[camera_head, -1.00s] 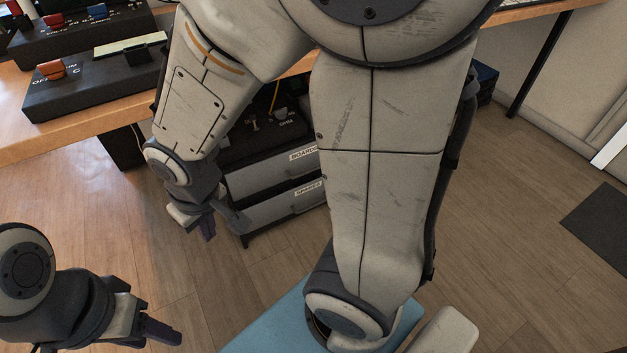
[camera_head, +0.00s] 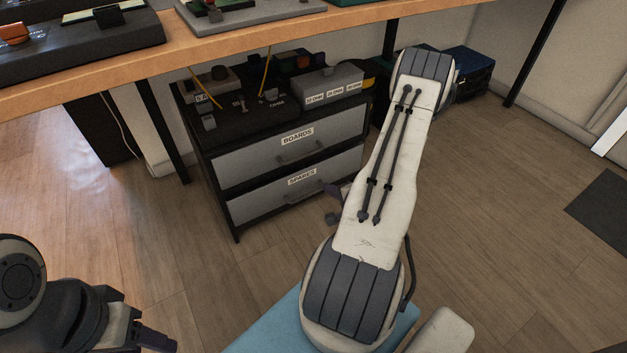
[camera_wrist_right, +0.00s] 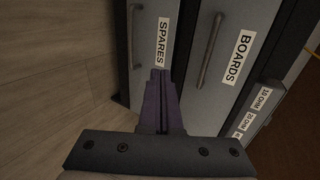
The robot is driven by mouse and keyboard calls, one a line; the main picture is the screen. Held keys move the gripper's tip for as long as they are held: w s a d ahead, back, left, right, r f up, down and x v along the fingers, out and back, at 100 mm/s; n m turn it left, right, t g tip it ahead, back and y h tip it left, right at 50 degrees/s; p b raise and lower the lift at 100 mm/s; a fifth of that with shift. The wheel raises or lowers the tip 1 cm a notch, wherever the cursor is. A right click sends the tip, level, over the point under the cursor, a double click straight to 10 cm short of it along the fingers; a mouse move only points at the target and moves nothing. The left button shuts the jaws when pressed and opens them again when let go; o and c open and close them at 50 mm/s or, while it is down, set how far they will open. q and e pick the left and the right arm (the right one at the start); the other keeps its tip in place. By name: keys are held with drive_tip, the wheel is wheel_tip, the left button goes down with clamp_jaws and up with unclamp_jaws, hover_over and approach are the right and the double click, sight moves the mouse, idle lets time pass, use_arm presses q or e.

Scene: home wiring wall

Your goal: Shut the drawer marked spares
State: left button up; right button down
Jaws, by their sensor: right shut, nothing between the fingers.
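The spares drawer (camera_head: 266,200) is the lower grey drawer of a dark cabinet under the bench. Its front looks close to flush with the boards drawer above; I cannot tell whether a small gap is left. Its label and handle also show in the right wrist view (camera_wrist_right: 137,40). My right gripper (camera_head: 335,192) is at the right end of the spares front, partly hidden by my own forearm. In the right wrist view its purple fingers (camera_wrist_right: 159,82) are together and empty, pointing at the spares front by the label; contact is unclear. My left gripper (camera_head: 160,340) is low at the left, away from the cabinet.
The boards drawer (camera_head: 290,150) is above, looking shut. Small boxes and parts (camera_head: 330,88) crowd the cabinet top. The wooden bench edge (camera_head: 240,42) overhangs, with a black leg (camera_head: 163,130) left of the cabinet. The floor in front (camera_head: 190,235) is clear.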

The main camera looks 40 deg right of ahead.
drive_tip(key=b, duration=0.6)
approach(304, 171)
wheel_tip(304, 171, down, 4)
drive_tip(key=w, duration=0.3)
drive_tip(key=w+b, duration=0.1)
drive_tip(key=shift+w+d+r+b, duration=0.1)
drive_tip(key=shift+w+d+b, duration=0.2)
drive_tip(key=shift+w+d, duration=0.1)
use_arm(q)
wheel_tip(304, 171, down, 8)
use_arm(e)
drive_tip(key=shift+w+d+r, duration=0.15)
drive_tip(key=shift+w+r, duration=0.05)
drive_tip(key=shift+w, duration=0.1)
use_arm(q)
drive_tip(key=shift+r, duration=0.1)
wheel_tip(304, 171, up, 8)
drive_tip(key=s+p, duration=0.1)
drive_tip(key=p, duration=0.7)
drive_tip(key=shift+d+r, duration=0.15)
drive_tip(key=shift+d, duration=0.15)
use_arm(e)
drive_tip(key=f+v, duration=0.1)
drive_tip(key=v, duration=1.1)
drive_tip(key=shift+s, duration=0.3)
